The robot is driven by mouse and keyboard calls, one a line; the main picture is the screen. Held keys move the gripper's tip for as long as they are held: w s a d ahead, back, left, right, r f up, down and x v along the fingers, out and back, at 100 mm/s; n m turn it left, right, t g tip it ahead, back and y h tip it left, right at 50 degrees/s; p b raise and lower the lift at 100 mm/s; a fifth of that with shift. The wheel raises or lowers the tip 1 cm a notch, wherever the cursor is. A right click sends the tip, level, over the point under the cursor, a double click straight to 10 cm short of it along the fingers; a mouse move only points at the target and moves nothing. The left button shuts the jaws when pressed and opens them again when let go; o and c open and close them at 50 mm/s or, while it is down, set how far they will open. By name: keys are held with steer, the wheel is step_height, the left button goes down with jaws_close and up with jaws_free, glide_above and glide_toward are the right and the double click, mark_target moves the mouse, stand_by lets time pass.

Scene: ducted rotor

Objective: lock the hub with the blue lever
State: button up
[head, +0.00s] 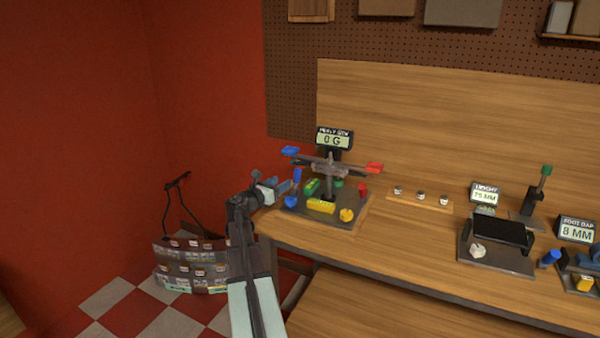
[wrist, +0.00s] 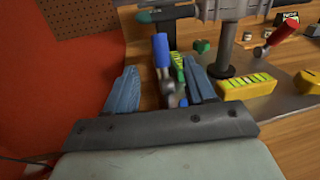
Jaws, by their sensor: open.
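The blue lever (head: 297,174) stands at the left side of the rotor stand, its blue handle up. In the wrist view the blue lever (wrist: 161,50) rises between my two blue fingers, its metal shank running down toward the palm. My gripper (head: 284,187) is at the stand's left edge. In the wrist view my gripper (wrist: 161,82) is open, with a finger on each side of the lever and visible gaps. I cannot tell how deep the lever sits between them. The grey hub (head: 329,168) is on a post, with arms ending in blue and red tips; it is partly cut off in the wrist view (wrist: 215,10).
Near the lever are a green block (head: 312,186), a yellow block (head: 320,206), a yellow knob (head: 346,215) and a red lever (head: 362,190). A display (head: 334,139) behind reads 0 G. Small weights (head: 421,195) stand to the right. The bench front is clear.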

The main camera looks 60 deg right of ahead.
mark_target(300, 170)
steer(key=d, duration=0.4)
steer(key=s+d, duration=0.1)
steer(key=d, duration=0.3)
steer(key=s+d, duration=0.1)
steer(key=d, duration=0.4)
steer(key=shift+s, duration=0.15)
steer(key=shift+c, duration=0.4)
jaws_close()
